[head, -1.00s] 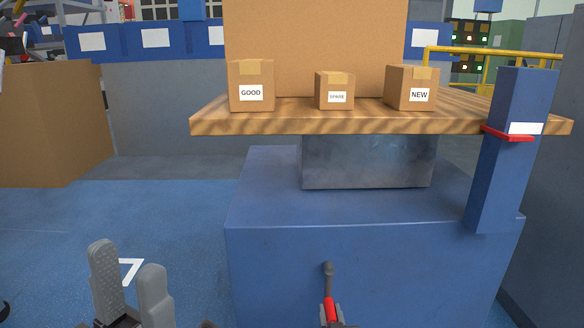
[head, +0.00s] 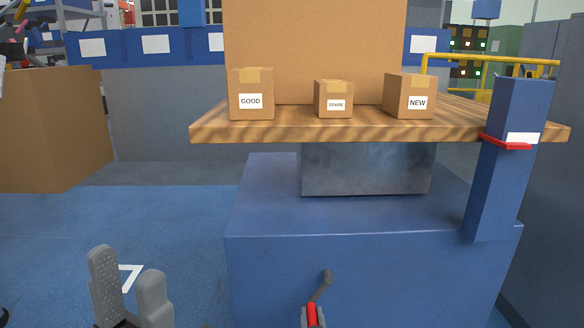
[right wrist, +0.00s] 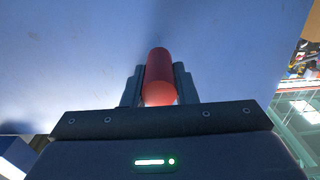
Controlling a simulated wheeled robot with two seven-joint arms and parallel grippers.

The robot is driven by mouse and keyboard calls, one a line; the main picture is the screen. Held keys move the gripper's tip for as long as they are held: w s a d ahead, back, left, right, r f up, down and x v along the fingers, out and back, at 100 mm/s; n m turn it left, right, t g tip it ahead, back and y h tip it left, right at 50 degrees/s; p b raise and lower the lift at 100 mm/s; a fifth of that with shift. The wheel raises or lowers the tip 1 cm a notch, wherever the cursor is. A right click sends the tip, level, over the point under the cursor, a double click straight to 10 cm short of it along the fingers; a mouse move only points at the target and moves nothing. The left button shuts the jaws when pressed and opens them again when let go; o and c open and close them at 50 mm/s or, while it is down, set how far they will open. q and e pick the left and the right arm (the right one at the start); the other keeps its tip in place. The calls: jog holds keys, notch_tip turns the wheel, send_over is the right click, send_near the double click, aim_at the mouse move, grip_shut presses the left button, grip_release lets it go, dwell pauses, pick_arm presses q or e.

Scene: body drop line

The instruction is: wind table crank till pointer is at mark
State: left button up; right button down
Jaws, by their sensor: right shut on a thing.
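The table (head: 360,131) has a wooden top on a grey metal column (head: 366,168) above a blue base (head: 370,265). The crank (head: 320,287) on the base's front has a dark arm slanting down-left from its hub to a red handle (head: 312,312). My right gripper (head: 313,322) is shut on that handle; the right wrist view shows the red handle (right wrist: 160,75) between the fingers. A blue post (head: 512,180) at the right carries a red band (head: 505,142) and a white plate (head: 523,138) just above it, near table-top height; which is pointer or mark I cannot tell. My left gripper (head: 128,290) is open and empty.
Cartons labelled GOOD (head: 251,95), SPARE (head: 334,99) and NEW (head: 409,96) stand on the table, before a large brown board (head: 315,40). A brown box (head: 50,130) is at the left.

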jog(key=shift+w+a+r+p, duration=0.1)
jog(key=shift+r+p, duration=0.2)
jog(key=shift+r, duration=0.45)
jog(key=a+r+p, duration=0.2)
jog(key=r, duration=0.1)
jog(key=shift+a, duration=0.35)
jog(key=c, duration=1.3)
grip_release()
jog(key=shift+s+f+p, duration=0.15)
jog(key=shift+s+p, duration=1.3)
jog(key=shift+s, duration=0.45)
jog(key=shift+s+f+p, duration=0.1)
jog(key=shift+s+p, duration=1.35)
jog(key=shift+s, duration=0.45)
